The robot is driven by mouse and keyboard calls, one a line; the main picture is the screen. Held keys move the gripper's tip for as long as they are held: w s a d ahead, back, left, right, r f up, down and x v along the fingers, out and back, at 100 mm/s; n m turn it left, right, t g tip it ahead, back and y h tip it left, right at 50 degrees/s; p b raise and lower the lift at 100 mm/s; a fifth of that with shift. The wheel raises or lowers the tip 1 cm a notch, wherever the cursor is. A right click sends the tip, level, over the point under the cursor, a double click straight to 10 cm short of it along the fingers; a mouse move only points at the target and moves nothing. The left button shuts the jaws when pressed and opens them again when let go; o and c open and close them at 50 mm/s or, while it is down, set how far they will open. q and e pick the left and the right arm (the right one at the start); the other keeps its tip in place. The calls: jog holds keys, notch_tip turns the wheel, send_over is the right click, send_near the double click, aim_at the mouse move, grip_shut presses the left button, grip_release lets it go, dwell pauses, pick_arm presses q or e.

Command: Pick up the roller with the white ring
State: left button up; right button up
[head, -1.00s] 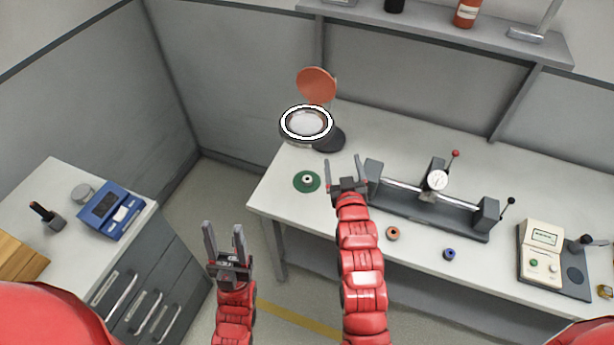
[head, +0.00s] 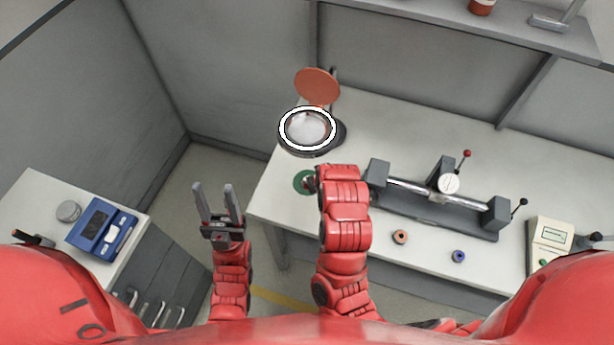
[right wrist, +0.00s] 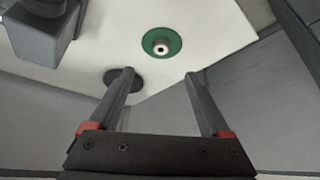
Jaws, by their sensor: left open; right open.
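The roller with the white ring (right wrist: 160,48) stands on a round green pad (right wrist: 176,39) in the right wrist view. In the head view the green pad (head: 301,183) is partly covered by my right arm, and I cannot make out the roller clearly there. My right gripper (right wrist: 159,73) is open and empty; the roller appears beyond its fingertips, between their lines, and is not touched. In the head view its fingers are hidden behind my arm. My left gripper (head: 214,187) is open and empty, over the floor left of the bench.
A magnifier lamp (head: 284,143) stands behind the pad. A grey fixture with a dial (head: 449,184) lies to the right. An orange-brown roller (head: 400,237) and a blue one (head: 459,256) stand in front of it. A blue device (head: 100,228) sits on the left cabinet.

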jog(key=b+x, duration=0.4)
jog(key=x, duration=0.5)
jog(key=shift+a+b, duration=0.1)
jog(key=shift+b, duration=0.3)
jog(key=shift+w+f, duration=0.15)
jog(key=shift+f, duration=0.2)
jog(key=shift+f+b, duration=0.15)
jog(key=shift+b, duration=0.3)
jog(key=b+x, duration=0.3)
jog(key=x, duration=0.2)
jog(key=shift+w+a+b, duration=0.1)
jog(key=shift+a+b, duration=0.05)
jog(key=shift+b, duration=0.15)
grip_shut()
